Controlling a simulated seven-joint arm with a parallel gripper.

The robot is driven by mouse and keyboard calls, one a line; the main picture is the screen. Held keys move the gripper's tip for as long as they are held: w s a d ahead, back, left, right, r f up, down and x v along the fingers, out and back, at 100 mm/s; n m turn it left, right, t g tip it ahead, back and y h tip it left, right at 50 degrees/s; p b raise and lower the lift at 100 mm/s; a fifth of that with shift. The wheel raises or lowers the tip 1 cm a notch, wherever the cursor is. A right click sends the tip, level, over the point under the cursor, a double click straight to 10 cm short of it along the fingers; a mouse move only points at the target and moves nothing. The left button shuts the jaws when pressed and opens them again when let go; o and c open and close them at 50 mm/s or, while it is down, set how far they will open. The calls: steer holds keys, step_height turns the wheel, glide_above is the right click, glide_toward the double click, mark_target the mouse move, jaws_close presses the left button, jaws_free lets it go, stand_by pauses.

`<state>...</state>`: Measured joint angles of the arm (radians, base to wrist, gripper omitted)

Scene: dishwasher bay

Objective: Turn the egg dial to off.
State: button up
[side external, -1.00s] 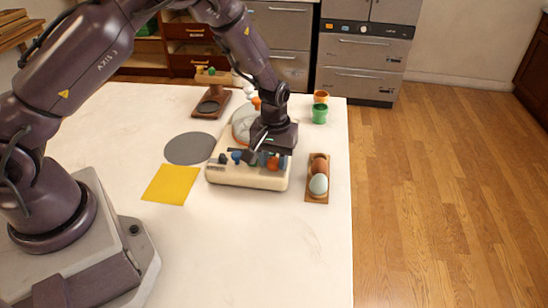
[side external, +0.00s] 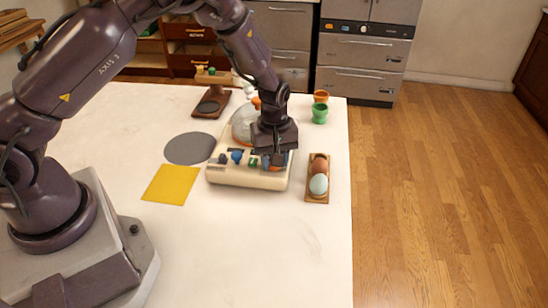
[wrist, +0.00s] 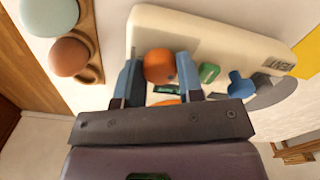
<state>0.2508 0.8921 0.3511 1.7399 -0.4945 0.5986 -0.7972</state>
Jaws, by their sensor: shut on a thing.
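A cream appliance (side external: 247,178) with a clear dome (side external: 243,124) stands on the table. My gripper (wrist: 159,72) is shut on the orange dial, one blue finger on each side. In the side view my gripper (side external: 273,162) is over the right end of the panel and hides most of the dial. I cannot read a label or off mark there.
A wooden holder (side external: 311,197) with a brown and a pale egg stands close to the right. Green (side external: 319,114) and orange (side external: 320,97) cups stand behind. A grey disc (side external: 190,149) and yellow sheet (side external: 171,185) lie left. The table's front is clear.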

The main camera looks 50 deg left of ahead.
stand_by(0.3)
steer(key=o, duration=0.6)
steer(key=shift+o, duration=0.2)
step_height(320, 180, up, 13)
